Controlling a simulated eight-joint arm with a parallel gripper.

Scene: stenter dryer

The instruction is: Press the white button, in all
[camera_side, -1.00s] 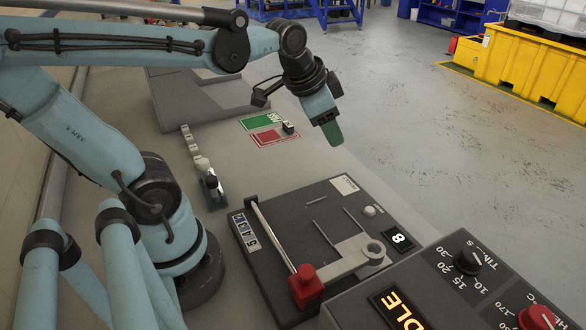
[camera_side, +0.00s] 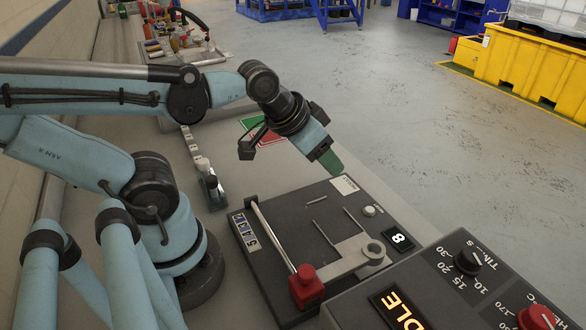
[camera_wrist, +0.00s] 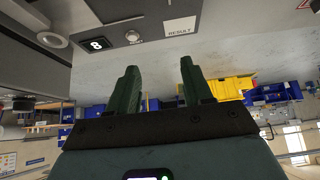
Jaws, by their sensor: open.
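The small round white button (camera_side: 369,211) sits on the dark panel (camera_side: 290,222), close to the lit display reading 8 (camera_side: 398,239). In the wrist view the button (camera_wrist: 132,36) shows above the fingers, between the display (camera_wrist: 97,44) and a white RESULT label (camera_wrist: 181,27). My gripper (camera_side: 331,162) is tilted downward above the far end of the panel, up and left of the button and apart from it. In the wrist view its two green fingers (camera_wrist: 158,68) stand apart with nothing between them.
A lever with a red block (camera_side: 306,284) and a grey bracket with a ring (camera_side: 372,250) stand on the panel. A control box with a black knob (camera_side: 467,261) and red knob (camera_side: 538,317) is at front right. Air above the button is clear.

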